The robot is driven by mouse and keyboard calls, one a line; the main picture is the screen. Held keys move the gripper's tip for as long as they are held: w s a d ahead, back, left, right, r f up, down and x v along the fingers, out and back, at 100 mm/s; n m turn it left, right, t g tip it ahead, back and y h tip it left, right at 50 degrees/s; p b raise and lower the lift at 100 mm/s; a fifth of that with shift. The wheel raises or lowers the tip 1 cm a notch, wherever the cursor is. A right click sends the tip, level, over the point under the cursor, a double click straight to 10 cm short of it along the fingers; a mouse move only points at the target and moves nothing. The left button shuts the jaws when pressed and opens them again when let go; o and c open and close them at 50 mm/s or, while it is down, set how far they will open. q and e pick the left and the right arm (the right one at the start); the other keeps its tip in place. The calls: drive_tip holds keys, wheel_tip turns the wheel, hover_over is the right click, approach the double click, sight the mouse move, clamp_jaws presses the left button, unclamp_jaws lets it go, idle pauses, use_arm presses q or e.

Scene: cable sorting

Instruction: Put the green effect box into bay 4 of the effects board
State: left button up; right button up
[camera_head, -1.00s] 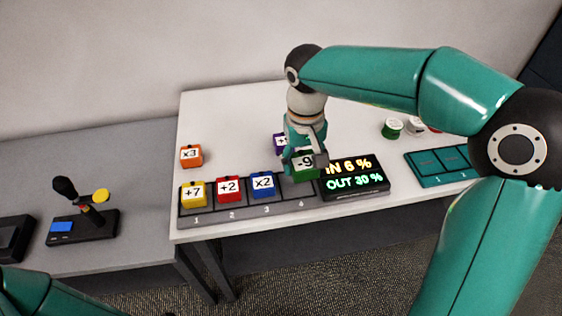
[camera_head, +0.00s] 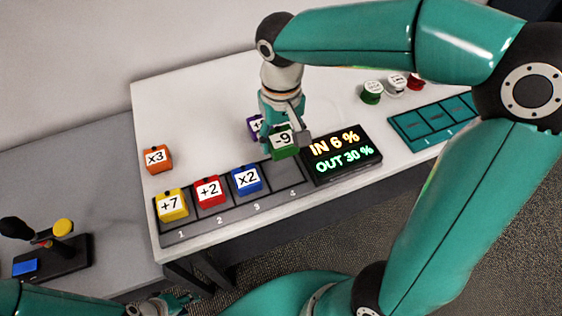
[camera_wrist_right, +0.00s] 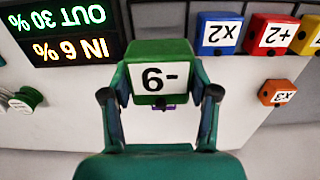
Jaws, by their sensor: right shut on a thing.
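The green effect box (camera_head: 284,143), marked -9, is held in my right gripper (camera_head: 283,128), whose fingers are shut on its sides. In the right wrist view the green box (camera_wrist_right: 160,68) sits between the fingers of my right gripper (camera_wrist_right: 160,96). The box appears just behind or above bay 4 (camera_head: 287,174) of the effects board (camera_head: 222,227); its exact height is unclear. Bay 4 is visibly empty. My left gripper (camera_head: 168,304) is at the bottom edge, partly cut off; its opening is unclear.
Yellow +7 (camera_head: 171,205), red +2 (camera_head: 209,191) and blue x2 (camera_head: 247,179) boxes fill bays 1 to 3. The display (camera_head: 342,155) adjoins bay 4. A purple box (camera_head: 254,125) is partly hidden behind the gripper. An orange x3 box (camera_head: 156,159) stands back left.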

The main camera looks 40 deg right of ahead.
sight(282, 171)
wheel_tip(282, 171, down, 9)
drive_tip(key=shift+s+f, duration=0.1)
idle(0.4)
drive_tip(key=o, duration=1)
drive_tip(key=shift+f, duration=0.1)
wheel_tip(282, 171, up, 12)
drive_tip(key=shift+r, duration=0.1)
